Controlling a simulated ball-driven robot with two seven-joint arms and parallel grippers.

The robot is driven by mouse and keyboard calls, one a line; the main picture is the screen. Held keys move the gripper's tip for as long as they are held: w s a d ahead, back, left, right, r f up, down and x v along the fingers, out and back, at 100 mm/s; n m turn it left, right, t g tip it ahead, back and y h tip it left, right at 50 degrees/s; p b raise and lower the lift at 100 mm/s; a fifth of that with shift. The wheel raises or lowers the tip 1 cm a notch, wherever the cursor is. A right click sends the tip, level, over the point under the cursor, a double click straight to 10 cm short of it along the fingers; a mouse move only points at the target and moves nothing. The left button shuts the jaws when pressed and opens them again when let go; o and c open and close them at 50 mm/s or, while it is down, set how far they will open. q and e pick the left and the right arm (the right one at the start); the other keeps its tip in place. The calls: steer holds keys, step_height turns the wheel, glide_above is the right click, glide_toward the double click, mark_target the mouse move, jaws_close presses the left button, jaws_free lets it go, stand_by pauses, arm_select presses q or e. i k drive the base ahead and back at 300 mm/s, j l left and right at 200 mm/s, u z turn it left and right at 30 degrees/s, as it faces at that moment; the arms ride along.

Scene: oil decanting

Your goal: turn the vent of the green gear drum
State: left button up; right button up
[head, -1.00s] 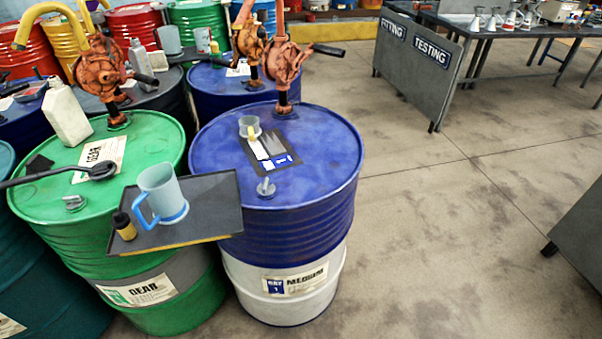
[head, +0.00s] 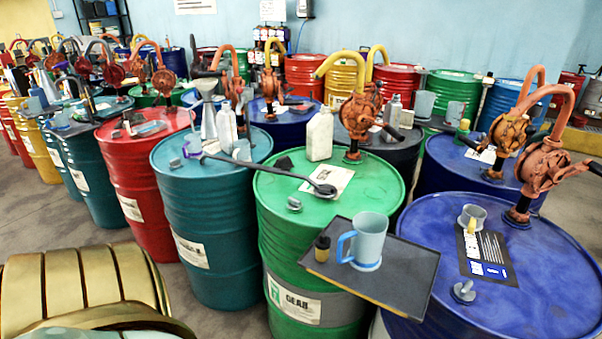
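The green gear drum (head: 309,220) stands at the middle of the head view, with a GEAR label on its side. A small grey vent (head: 294,204) sits on its lid near the front left edge. A dark long-handled tool with a round end (head: 325,190) lies across the lid from the left. A white bottle (head: 319,135) and an orange rotary pump (head: 357,118) stand at the back of the lid. Neither of my grippers shows in the view.
A dark tray (head: 405,272) at the drum's right front holds a light blue jug (head: 369,241) and a small dark-capped bottle (head: 322,248). A teal drum (head: 207,235) stands left, a blue drum (head: 480,305) right. Brass-coloured curved bands (head: 75,285) fill the lower left.

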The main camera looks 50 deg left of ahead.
mark_target(296, 204)
steer(key=u, duration=1.35)
